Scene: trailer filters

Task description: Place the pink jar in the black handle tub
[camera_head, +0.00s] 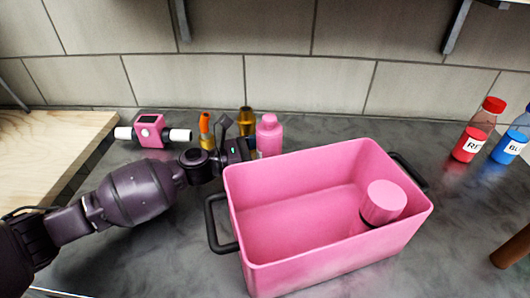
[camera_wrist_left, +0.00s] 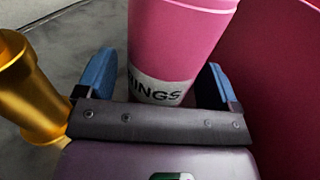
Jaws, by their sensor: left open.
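A pink jar (camera_head: 270,138) with a narrower cap stands on the counter behind the tub. The pink tub (camera_head: 300,262) has black handles (camera_head: 214,222) at its two ends. A pink cylinder with a round lid (camera_head: 383,203) is inside the tub at its right. My left gripper (camera_head: 243,146) is beside the pink jar, behind the tub's left end. In the left wrist view, my left gripper (camera_wrist_left: 155,85) is open, with its blue fingers on either side of the pink jar (camera_wrist_left: 175,45). A white label ending in "INGS" shows on it.
A gold fitting (camera_wrist_left: 30,85) stands close to my left finger. An orange-tipped item (camera_head: 205,130) and a pink device with white ends (camera_head: 150,131) are to the left. Red (camera_head: 475,135) and blue (camera_head: 510,143) bottles stand right. A tiled wall is behind.

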